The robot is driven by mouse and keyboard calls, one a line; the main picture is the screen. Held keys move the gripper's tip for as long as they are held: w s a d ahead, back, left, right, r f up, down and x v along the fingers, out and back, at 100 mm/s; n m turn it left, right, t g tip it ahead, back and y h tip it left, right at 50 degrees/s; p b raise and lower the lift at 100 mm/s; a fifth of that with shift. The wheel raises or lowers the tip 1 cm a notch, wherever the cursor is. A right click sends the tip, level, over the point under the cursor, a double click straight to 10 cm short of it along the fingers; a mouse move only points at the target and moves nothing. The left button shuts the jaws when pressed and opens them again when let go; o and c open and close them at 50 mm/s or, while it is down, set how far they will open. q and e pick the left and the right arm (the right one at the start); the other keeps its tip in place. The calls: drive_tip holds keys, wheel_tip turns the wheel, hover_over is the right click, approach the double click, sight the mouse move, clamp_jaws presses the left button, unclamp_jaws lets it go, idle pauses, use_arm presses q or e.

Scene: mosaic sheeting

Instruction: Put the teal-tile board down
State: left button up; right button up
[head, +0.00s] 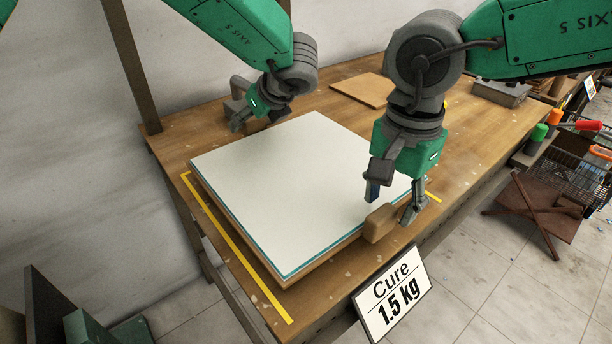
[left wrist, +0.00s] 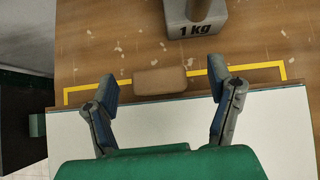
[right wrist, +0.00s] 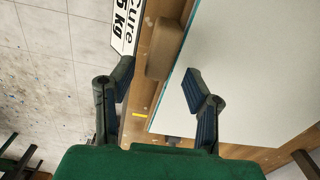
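The teal-tile board (head: 275,190) lies flat on the workbench, inside yellow tape marks. It has a pale sheet on top, a thin teal edge and a wooden base. A wooden grip block (head: 380,222) sticks out at its near right side; another block (left wrist: 160,80) shows in the left wrist view at the opposite side. My left gripper (head: 258,120) is open at the far left edge, its fingers spread either side of that block. My right gripper (head: 392,200) is open above the near right block, its fingers apart and holding nothing.
A grey 1 kg weight (left wrist: 195,20) stands just beyond the left block. A sign reading "Cure 1.5 kg" (head: 392,294) hangs at the bench's front edge. A flat wooden panel (head: 362,90) and a grey block (head: 500,92) lie at the back right.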

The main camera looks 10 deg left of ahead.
use_arm(q)
drive_tip(key=shift+a+r, duration=0.15)
use_arm(e)
drive_tip(key=shift+d, duration=0.15)
use_arm(q)
drive_tip(key=shift+r, duration=0.1)
drive_tip(key=v, duration=1.1)
drive_tip(key=shift+d+r, duration=0.2)
drive_tip(key=shift+d, duration=0.15)
use_arm(e)
wheel_tip(320, 180, up, 12)
use_arm(q)
drive_tip(key=shift+s, duration=0.1)
use_arm(e)
drive_tip(key=shift+f, duration=0.15)
